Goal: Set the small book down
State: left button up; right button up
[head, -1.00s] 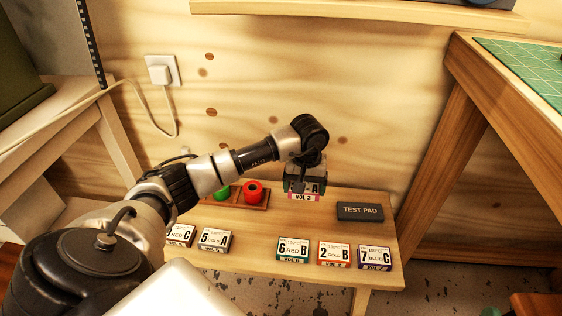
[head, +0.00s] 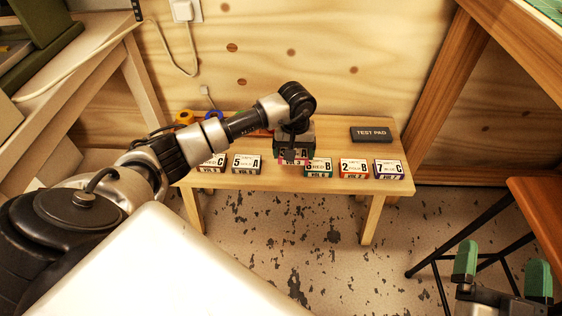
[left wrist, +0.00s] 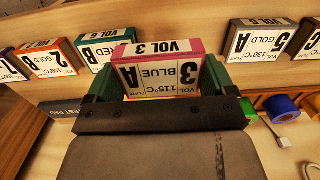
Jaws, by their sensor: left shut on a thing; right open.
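The small book, pink-edged and marked VOL 3, BLUE A (left wrist: 160,75), is gripped between the green fingers of my left gripper (head: 293,150). In the head view the gripper and wrist cover most of it. It is over the bench (head: 270,182), by the gap between the 5 GOLD A book (head: 246,163) and the 6 RED B book (head: 319,168). Whether it touches the bench I cannot tell. My right gripper (head: 503,270) is open and empty at the lower right, away from the bench.
The 2 GOLD B book (head: 354,168), the 7 BLUE C book (head: 388,169) and another C book (head: 213,163) stand in the front row. A dark test pad (head: 371,134) lies at the back right. Coloured spools, including a blue one (left wrist: 281,104), are behind.

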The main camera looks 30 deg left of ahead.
aim_at(282, 168)
pick_arm(q)
jog(key=a+f, duration=0.2)
jog(key=a, duration=0.1)
jog(key=shift+s, duration=0.35)
notch_tip(282, 168, down, 3)
jog(key=shift+f+b, duration=0.2)
jog(key=shift+b, duration=0.7)
jog(key=shift+f, duration=0.25)
pick_arm(e)
jog(key=s+r+t+y, duration=0.2)
jog(key=s+r+t, duration=0.1)
jog(key=r+t, duration=0.2)
jog(key=shift+s+r+t, duration=0.2)
jog(key=shift+s+t, duration=0.2)
